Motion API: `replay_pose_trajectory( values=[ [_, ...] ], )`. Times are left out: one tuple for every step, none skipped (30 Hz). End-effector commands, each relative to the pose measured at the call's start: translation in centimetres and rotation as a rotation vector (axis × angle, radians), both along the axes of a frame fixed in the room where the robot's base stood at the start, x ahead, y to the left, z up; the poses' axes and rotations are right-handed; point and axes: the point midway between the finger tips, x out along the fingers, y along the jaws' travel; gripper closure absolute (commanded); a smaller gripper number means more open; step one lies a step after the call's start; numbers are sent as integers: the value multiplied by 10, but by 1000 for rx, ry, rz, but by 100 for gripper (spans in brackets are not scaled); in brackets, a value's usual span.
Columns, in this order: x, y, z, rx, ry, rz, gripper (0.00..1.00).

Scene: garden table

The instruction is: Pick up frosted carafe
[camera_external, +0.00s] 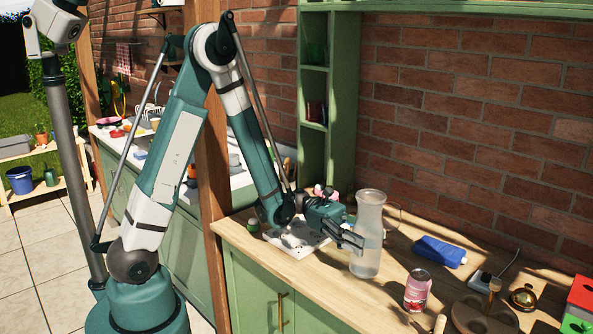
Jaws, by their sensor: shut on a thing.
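The frosted carafe (369,210) is a tall, pale, translucent vessel with a flared neck. It stands upright on the wooden counter (314,291), or very slightly above it; I cannot tell which. My gripper (356,242) reaches in from the left at the carafe's middle and is shut on it. The near finger shows against its left side; the far finger is hidden. No gap shows between that finger and the carafe.
A pink-labelled jar (417,291) stands to the carafe's front right. A round wooden board (483,318) and a brass object (523,297) are further right. A white patterned board (296,239) lies under my wrist. The brick wall rises behind.

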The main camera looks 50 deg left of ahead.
Motion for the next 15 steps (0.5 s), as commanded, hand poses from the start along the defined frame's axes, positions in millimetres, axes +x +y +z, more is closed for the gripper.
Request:
replay_pose_trajectory(
  values=[
    [0, 0, 6, -1, 0, 0, 80],
    [0, 0, 8, -1, 0, 0, 80],
    [0, 0, 11, -1, 0, 0, 80],
    [0, 0, 13, -1, 0, 0, 80],
    [-1, 0, 15, -1, 0, 0, 80],
    [0, 0, 18, -1, 0, 0, 80],
    [0, 0, 20, -1, 0, 0, 80],
    [0, 0, 22, -1, 0, 0, 80],
    [0, 0, 25, -1, 0, 0, 80],
    [0, 0, 27, -1, 0, 0, 80],
    [0, 0, 29, -1, 0, 0, 80],
    [0, 0, 32, -1, 0, 0, 80],
    [0, 0, 34, -1, 0, 0, 80],
    [0, 0, 35, -1, 0, 0, 80],
    [0, 0, 38, -1, 0, 0, 80]
  ],
)
